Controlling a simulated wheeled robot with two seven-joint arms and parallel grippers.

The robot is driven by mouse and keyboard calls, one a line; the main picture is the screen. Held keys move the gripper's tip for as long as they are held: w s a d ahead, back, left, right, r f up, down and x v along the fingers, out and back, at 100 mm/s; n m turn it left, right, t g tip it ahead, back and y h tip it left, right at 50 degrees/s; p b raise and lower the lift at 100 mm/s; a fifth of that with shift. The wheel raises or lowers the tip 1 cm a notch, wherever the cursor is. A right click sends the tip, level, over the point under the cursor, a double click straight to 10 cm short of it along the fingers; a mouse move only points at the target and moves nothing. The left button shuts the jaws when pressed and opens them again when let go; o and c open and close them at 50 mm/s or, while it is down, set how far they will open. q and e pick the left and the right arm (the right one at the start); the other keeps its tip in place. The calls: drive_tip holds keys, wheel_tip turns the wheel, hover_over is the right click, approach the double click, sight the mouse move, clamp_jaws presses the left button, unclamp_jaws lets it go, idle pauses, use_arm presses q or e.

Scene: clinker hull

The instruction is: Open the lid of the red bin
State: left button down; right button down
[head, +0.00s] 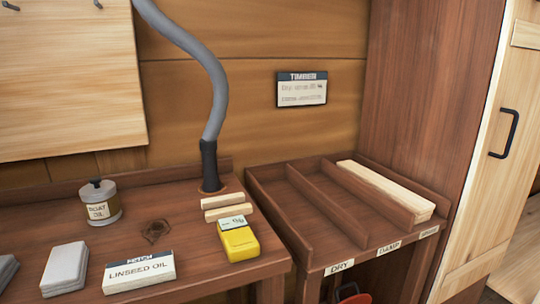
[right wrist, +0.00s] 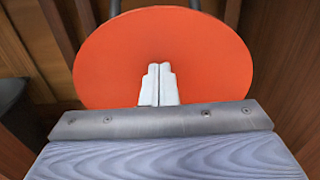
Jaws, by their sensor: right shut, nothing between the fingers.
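In the right wrist view the red bin's round orange-red lid (right wrist: 115,55) fills the upper middle and faces the camera as a flat disc. My right gripper (right wrist: 160,68) shows as two pale fingers pressed together, in front of the disc's middle, with nothing between them. I cannot tell whether the fingertips touch the lid. The bin's body is hidden. In the head view only a small red part of the bin (head: 355,298) shows at the bottom edge, below the sorting tray. My left gripper is in neither view.
A workbench (head: 185,205) holds an oil tin (head: 100,203), a linseed oil box (head: 140,274) and a yellow device (head: 238,241). A divided timber rack (head: 300,222) stands beside it, above the bin. Brown wooden surfaces flank the lid closely in the right wrist view.

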drive_tip(key=r+p+v, duration=0.1)
drive_tip(key=p+v, duration=0.4)
drive_tip(key=v, duration=0.4)
drive_tip(key=shift+p, duration=0.35)
drive_tip(key=shift+s, duration=0.1)
